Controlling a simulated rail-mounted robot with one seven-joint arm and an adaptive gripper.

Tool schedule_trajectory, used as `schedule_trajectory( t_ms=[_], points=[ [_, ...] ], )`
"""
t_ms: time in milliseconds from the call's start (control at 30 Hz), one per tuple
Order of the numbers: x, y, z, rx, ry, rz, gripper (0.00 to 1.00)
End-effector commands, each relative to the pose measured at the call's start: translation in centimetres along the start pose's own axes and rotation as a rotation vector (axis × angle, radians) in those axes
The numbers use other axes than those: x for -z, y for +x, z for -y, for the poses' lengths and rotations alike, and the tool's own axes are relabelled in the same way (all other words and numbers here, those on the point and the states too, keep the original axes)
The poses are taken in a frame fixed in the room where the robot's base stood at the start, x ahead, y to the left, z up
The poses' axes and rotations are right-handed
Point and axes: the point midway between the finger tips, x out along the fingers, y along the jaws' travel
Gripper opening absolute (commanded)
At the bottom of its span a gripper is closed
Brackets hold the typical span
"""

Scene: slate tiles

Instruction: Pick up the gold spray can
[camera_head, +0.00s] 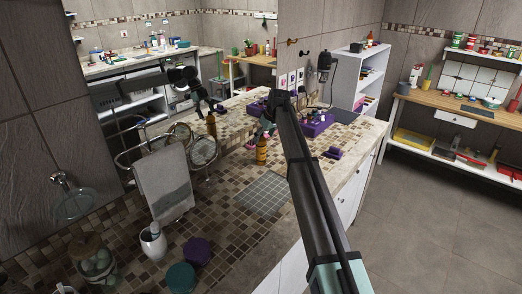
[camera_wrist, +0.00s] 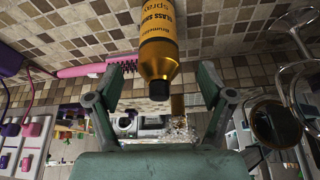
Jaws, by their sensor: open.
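The gold spray can (camera_head: 261,151) stands upright on the tiled counter in the head view, close to the wall mirror. In the wrist view the gold spray can (camera_wrist: 158,42) shows upside down at the top centre, with dark lettering and a black cap. My gripper (camera_wrist: 156,85) is open and empty, with one finger to each side of the cap end in that view. I cannot tell how far the fingers are from the can. In the head view my gripper (camera_head: 268,124) is small and partly hidden at the end of my arm, just above the can.
A purple box (camera_head: 316,123) of items stands to the right of the can. A pink hairbrush (camera_wrist: 95,70) lies near it. A chrome stand with a grey towel (camera_head: 164,184) and round mirror is to the left. A grey tiled patch (camera_head: 264,194) in front is clear.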

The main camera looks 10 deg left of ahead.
Motion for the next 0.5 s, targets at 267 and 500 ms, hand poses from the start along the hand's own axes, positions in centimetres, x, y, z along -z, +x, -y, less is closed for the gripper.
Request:
schedule_trajectory(
  t_ms=[267,500],
  points=[
    [0.3,2.0,-0.1,0.001,0.0,0.002,0.81],
    [0.3,4.9,-0.2,0.0,0.0,0.0,0.81]
  ],
)
